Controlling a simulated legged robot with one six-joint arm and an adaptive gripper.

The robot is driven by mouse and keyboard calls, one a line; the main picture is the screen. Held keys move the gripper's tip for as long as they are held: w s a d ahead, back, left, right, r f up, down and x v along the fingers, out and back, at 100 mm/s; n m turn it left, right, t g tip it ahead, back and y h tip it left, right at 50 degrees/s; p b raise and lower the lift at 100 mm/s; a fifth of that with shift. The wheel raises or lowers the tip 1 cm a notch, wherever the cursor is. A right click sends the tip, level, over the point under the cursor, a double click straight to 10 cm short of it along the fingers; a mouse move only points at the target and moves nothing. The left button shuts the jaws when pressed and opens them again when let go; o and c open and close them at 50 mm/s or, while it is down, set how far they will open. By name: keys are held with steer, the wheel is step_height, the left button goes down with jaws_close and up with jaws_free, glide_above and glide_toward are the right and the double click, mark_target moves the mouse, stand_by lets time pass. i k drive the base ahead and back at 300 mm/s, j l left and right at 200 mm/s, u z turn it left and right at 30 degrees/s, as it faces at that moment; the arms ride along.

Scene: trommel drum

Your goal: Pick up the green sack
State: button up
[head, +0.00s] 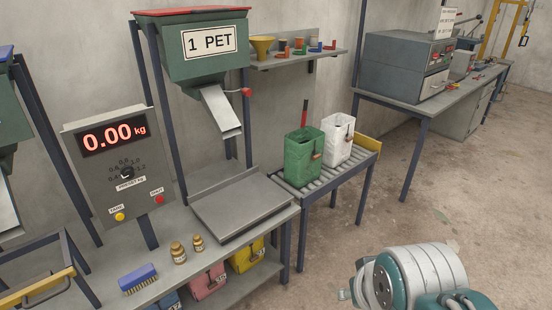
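The green sack (301,158) stands upright and open-topped at the near left end of a roller conveyor (337,173). A red-handled tool sticks up at its back edge; I cannot tell whether it is inside or behind. A small brownish tag or clip sits on its right side. A white sack (337,137) stands just behind and to the right of it. Part of my arm shows at the lower right, well apart from the sacks. My gripper's fingertips cannot be made out in the head view.
A scale plate (240,207) lies left of the conveyor, below the hopper marked 1 PET (205,50) and its chute. A display panel (118,160) reads 0.00 kg. Pink (208,283) and yellow (245,256) sacks sit on the lower shelf. Open floor lies right of the conveyor.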

mark_target(299, 170)
steer(key=i+l+u, duration=0.2)
steer(key=u, duration=0.25)
steer(key=i+l+u, duration=0.25)
steer(key=u, duration=0.2)
steer(key=i+l+u, duration=0.15)
steer(key=l+u, duration=0.3)
steer(key=i+l+u, duration=0.1)
steer(key=l, duration=0.5)
steer(key=i+l+u, duration=0.1)
steer(key=l, duration=0.45)
steer(key=i+l+u, duration=0.15)
steer(key=l, duration=0.45)
steer(key=i+l+u, duration=0.1)
steer(key=l, duration=1.15)
steer(key=i+l, duration=0.15)
steer(key=l, duration=0.5)
